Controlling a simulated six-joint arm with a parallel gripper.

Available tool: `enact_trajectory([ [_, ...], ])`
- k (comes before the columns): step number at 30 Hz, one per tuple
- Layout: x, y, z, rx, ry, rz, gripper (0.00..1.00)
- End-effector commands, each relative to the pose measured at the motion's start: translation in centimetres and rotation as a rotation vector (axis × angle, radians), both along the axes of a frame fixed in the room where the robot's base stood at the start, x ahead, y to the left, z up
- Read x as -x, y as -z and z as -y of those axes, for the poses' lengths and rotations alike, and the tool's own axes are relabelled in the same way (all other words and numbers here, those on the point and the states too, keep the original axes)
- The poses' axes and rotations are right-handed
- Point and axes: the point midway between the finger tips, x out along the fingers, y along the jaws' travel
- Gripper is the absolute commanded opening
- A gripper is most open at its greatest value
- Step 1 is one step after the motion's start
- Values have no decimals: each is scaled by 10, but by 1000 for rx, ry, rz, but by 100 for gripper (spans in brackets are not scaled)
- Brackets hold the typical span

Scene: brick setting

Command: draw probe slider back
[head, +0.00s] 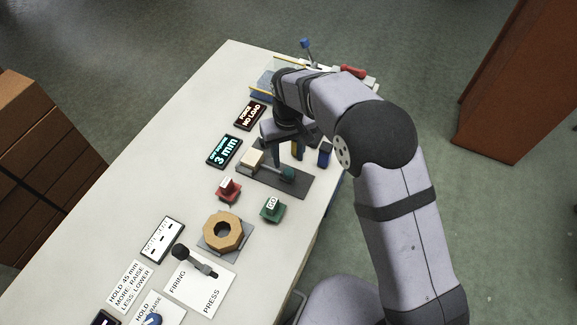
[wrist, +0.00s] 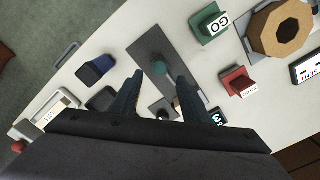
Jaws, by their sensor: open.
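The probe slider is a dark grey base plate (head: 296,186) with a cream block (head: 251,159) at its left end and a teal knob (head: 287,174) toward its right end. In the wrist view the teal knob (wrist: 158,68) lies between the fingertips of my gripper (wrist: 160,77), with a gap to the fingers. My gripper (head: 282,161) is open and above the plate, holding nothing.
A wooden ring (head: 223,230) and black-knobbed lever (head: 181,251) stand nearer the front.

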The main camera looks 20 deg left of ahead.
Motion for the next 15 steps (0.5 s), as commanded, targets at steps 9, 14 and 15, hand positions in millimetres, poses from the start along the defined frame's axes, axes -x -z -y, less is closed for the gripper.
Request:
enact_trajectory([
  [9, 1, 39, 2, 4, 1, -4, 43],
  [14, 0, 55, 1, 1, 1, -1, 43],
  [15, 0, 57, 1, 1, 1, -1, 43],
])
